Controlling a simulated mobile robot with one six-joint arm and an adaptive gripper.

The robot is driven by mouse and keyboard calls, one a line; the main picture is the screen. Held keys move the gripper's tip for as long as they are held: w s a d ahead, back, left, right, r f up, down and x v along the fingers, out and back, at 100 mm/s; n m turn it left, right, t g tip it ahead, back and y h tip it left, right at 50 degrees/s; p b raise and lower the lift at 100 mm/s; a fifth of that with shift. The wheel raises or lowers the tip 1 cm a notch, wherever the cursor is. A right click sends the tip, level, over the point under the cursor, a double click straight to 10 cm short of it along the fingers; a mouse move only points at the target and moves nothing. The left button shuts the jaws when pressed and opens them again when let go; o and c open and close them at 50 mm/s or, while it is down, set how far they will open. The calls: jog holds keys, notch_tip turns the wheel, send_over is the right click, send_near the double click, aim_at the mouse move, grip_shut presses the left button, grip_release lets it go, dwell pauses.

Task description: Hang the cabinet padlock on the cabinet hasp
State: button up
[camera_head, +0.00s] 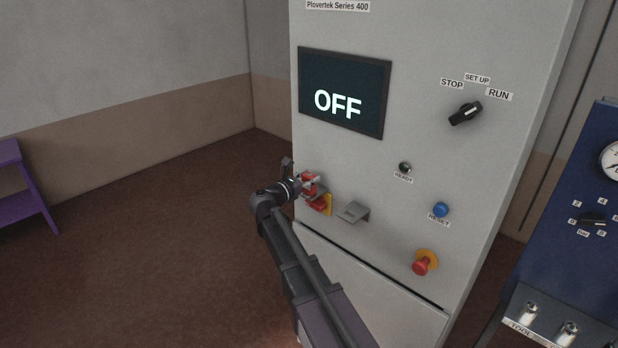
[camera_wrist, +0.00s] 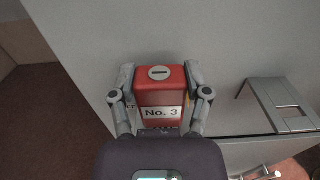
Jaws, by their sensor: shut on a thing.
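A red padlock (camera_wrist: 160,92) with a white "No. 3" label and a round keyhole face fills the middle of the wrist view. My gripper (camera_wrist: 159,71) is shut on it, one finger on each side. In the head view, my gripper (camera_head: 301,184) holds the padlock (camera_head: 310,179) close to the cabinet's lower left front. A red part on a yellow plate (camera_head: 327,204) is just below and behind it. The padlock's shackle is hidden. I cannot clearly make out the hasp, or whether the padlock touches it.
The grey cabinet (camera_head: 420,60) has an OFF screen (camera_head: 344,75). A grey bent-metal bracket (camera_head: 353,211) sticks out right of my gripper; the wrist view shows it too (camera_wrist: 290,95). A red stop button (camera_head: 421,266) is lower right. Free floor (camera_head: 130,260) lies left.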

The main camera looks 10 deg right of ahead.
jog(key=o, duration=1.3)
jog(key=shift+f, duration=0.1)
jog(key=v, duration=1.2)
jog(key=shift+d, duration=0.1)
